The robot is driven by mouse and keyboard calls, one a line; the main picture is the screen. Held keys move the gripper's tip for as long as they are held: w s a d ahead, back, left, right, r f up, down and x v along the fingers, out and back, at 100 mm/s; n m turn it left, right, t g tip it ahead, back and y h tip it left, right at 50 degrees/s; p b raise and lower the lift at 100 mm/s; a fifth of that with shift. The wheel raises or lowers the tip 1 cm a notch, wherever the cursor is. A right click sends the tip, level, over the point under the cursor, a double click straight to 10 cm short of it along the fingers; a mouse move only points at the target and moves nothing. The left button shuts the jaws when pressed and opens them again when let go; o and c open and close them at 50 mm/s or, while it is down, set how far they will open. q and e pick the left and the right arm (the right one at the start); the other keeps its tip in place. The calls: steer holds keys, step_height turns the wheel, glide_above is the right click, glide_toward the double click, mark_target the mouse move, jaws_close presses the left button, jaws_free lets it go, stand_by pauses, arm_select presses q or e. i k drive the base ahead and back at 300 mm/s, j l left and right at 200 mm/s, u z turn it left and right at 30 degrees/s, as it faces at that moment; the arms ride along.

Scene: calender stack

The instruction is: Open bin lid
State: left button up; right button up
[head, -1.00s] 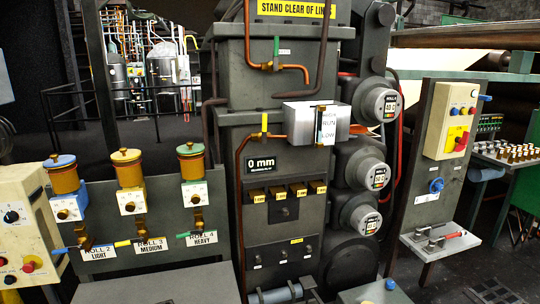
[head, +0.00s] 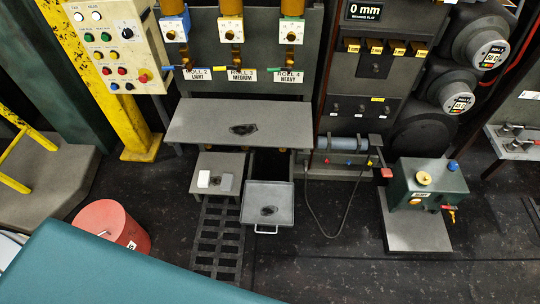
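A round red bin (head: 125,232) stands on the dark floor at the lower left in the head view. Its flat red top (head: 105,216) looks like a closed lid, with a small pale handle on it. A small white label is on its side. A teal surface in front hides the bin's lower part. Neither of my grippers is in view.
A large teal surface (head: 110,275) fills the lower left. A grey bench (head: 215,118), a low stand (head: 205,187) and a grey tray (head: 285,192) stand at the middle. A green box (head: 428,190) is at right. Dark floor lies open at lower right.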

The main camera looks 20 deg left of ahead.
mark_target(106, 218)
steer(key=k+j+u, duration=0.2)
steer(key=k+u, duration=0.25)
steer(key=u, duration=1.6)
steer(key=i+j, duration=0.1)
